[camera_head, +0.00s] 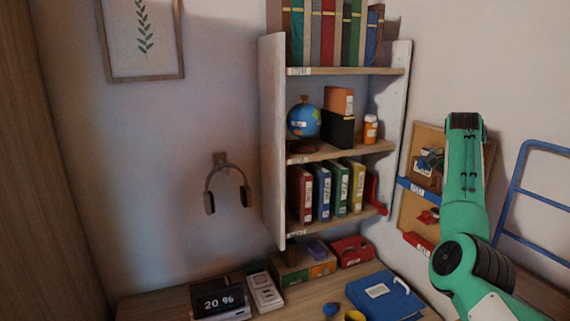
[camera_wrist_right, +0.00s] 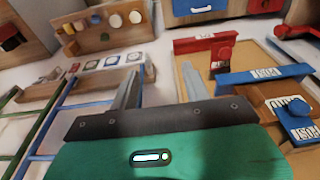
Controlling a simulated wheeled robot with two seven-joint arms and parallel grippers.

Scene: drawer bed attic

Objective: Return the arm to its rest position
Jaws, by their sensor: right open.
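My right arm (camera_head: 463,210) is green with dark joints. In the head view it rises from the lower right edge, upright in front of the right wall and to the right of the shelf unit. Its fingers cannot be made out there. In the right wrist view my right gripper (camera_wrist_right: 158,80) shows two grey fingers spread apart with nothing between them. My left gripper is in neither view.
A wall shelf (camera_head: 272,140) holds books, a globe (camera_head: 303,121) and an orange bottle (camera_head: 370,129). A wooden pegboard (camera_head: 412,207) and a blue rail frame (camera_head: 513,190) are near my arm. A blue binder (camera_head: 384,297) lies on the desk. Headphones (camera_head: 228,187) hang on the wall.

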